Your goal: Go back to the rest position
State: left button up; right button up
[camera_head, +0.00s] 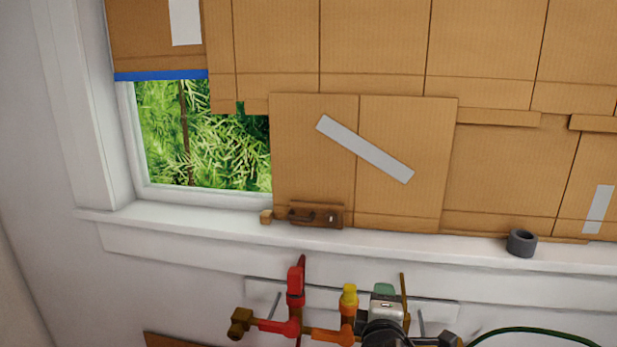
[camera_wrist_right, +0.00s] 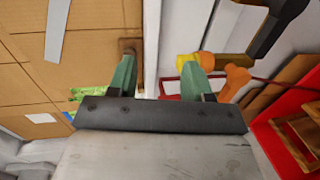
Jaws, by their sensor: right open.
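My right gripper (camera_wrist_right: 158,75) is open in the right wrist view, with its two green fingers apart and nothing between them. In the head view, the right gripper (camera_head: 384,302) shows at the bottom centre, just right of the yellow-topped pipe fitting (camera_head: 348,298) and below the window sill. Its fingertips are hard to make out there. No glass rods are in view. My left gripper is in neither view.
Red and orange pipes (camera_head: 296,290) stand close to the right gripper's left in the head view. The white sill (camera_head: 400,246) holds a dark grey ring (camera_head: 521,243) and a brown latch (camera_head: 316,214) by the cardboard. A red crate (camera_wrist_right: 285,140) shows in the wrist view.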

jog(key=s+d+f+m+g+y, duration=0.1)
jog(key=s+d+f+m+g, duration=0.25)
jog(key=s+f, duration=0.35)
jog(key=s+d+f+m+g, duration=0.2)
jog(key=s+f+m+g, duration=0.15)
jog(key=s+f, duration=0.35)
jog(key=s+d+f+m+g+y, duration=0.1)
jog(key=s+f+m+g, duration=0.2)
jog(key=s, duration=0.6)
jog(key=s+f+m+g+y, duration=0.2)
jog(key=s+m, duration=0.1)
jog(key=s, duration=0.7)
notch_tip(320, 180, down, 28)
jog(key=s+g, duration=0.1)
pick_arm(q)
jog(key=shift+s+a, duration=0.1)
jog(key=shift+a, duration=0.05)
pick_arm(e)
jog(key=s+d+f+g, duration=0.1)
jog(key=s+d+f, duration=0.2)
jog(key=s+f, duration=1.1)
jog(key=shift+s+f+g+h, duration=0.2)
jog(key=shift+s+g+h, duration=0.1)
jog(key=shift+s, duration=0.4)
